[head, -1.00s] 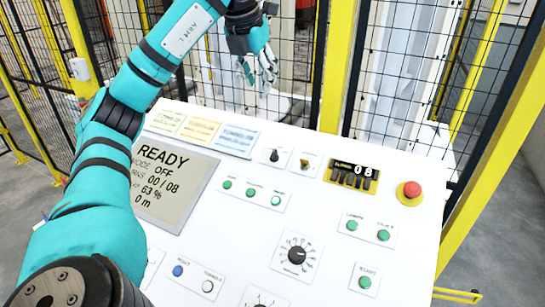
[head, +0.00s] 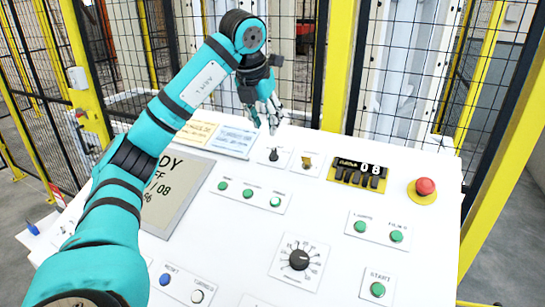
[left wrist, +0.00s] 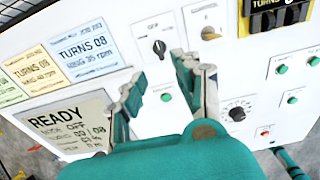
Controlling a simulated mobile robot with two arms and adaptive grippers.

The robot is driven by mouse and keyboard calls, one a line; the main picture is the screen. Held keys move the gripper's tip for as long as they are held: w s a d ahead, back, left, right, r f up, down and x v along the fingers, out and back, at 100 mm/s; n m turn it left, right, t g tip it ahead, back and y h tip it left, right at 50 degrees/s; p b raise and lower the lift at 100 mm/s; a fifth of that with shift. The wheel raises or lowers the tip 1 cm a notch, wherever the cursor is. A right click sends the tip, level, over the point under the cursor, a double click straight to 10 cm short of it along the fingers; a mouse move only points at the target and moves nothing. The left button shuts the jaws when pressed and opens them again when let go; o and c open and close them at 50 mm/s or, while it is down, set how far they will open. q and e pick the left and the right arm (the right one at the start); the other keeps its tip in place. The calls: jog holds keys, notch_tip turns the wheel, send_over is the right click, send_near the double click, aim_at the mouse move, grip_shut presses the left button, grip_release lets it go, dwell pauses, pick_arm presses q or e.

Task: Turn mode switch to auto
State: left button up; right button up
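The white control panel (head: 235,235) carries a small black rotary switch (head: 274,154) near its top edge, which looks like the mode switch. In the left wrist view this black switch (left wrist: 159,48) shows ahead of the fingers, its knob tilted; its labels are too small to read. The display (left wrist: 75,125) reads READY and mode OFF. My left gripper (head: 268,122) hangs above the panel's top edge, just behind the black switch in the picture. In the left wrist view its fingers (left wrist: 162,90) are apart with nothing between them. My right gripper is not seen.
A brass-coloured switch (head: 308,161) sits right of the black one. Green buttons (head: 250,193) and a dial (head: 299,260) lie below. Mesh fencing with yellow posts (head: 338,68) stands behind.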

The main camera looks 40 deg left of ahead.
aim_at(273, 152)
pick_arm(q)
jog(key=p+x, duration=0.2)
jog(key=x, duration=0.9)
grip_shut()
